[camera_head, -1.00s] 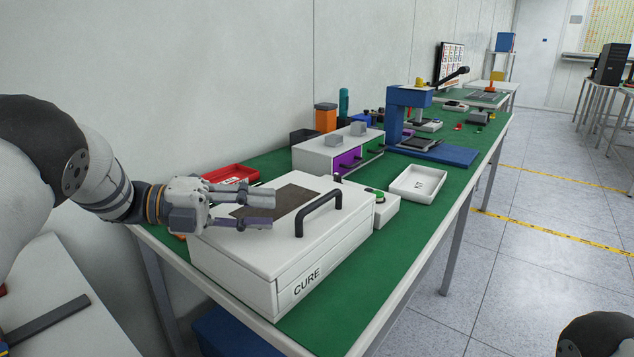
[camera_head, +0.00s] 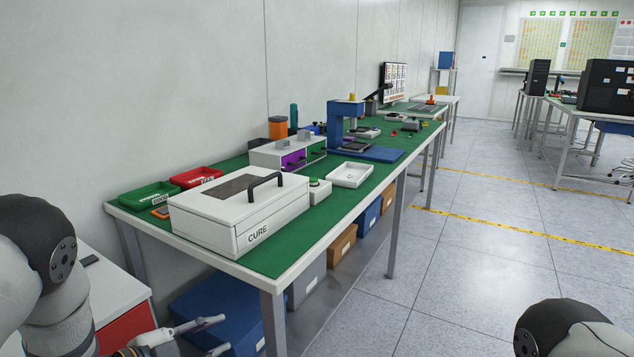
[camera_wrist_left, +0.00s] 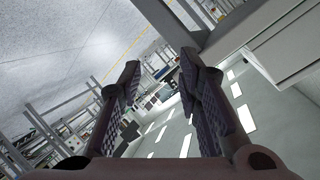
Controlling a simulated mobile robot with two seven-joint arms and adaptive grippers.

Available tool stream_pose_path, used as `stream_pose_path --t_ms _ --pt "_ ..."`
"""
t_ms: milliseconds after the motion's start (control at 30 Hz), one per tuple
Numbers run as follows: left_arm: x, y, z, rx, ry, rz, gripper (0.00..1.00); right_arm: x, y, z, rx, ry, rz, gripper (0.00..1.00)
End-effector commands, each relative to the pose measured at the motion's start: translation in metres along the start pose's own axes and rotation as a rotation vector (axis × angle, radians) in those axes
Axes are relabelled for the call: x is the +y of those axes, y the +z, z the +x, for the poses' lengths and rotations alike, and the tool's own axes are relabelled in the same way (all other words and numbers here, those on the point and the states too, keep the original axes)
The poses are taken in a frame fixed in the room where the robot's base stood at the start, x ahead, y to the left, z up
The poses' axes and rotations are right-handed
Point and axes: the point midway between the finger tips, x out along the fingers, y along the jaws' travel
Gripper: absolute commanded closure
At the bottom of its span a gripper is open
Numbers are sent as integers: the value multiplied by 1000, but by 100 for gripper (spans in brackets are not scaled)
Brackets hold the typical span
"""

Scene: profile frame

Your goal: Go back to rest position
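My left gripper (camera_head: 213,337) is low at the bottom of the head view, in front of the workbench and below its top. Its two fingers are spread apart with nothing between them. In the left wrist view the fingers (camera_wrist_left: 160,95) also stand open, with only floor and distant furniture beyond. Of my right arm, only a dark rounded joint (camera_head: 560,325) shows at the lower right. My right gripper is out of view.
The green-topped workbench (camera_head: 290,262) carries a white CURE box (camera_head: 215,225), red and green trays (camera_head: 150,194), a white tray (camera_head: 349,174) and a blue press (camera_head: 345,125). Bins, including a blue one (camera_head: 215,300), stand underneath. The floor (camera_head: 470,290) at right is clear.

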Motion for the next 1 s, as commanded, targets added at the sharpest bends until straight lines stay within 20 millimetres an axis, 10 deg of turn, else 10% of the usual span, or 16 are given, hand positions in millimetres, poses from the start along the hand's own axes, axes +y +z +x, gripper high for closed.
stream_pose_path --t_ms 200,433,633,1000 --pt "172 68 -88 -579 94 -656 69 0 -6 -14 33 -1 1 60" --pt "321 46 -238 -1187 181 -1124 69 0 -11 -22 60 -3 1 60" --pt "366 10 -313 -1476 205 -1270 69 -1 -12 -25 68 -3 2 60" --pt "370 7 -321 -1507 207 -1282 69 -1 -12 -25 67 -3 2 60"
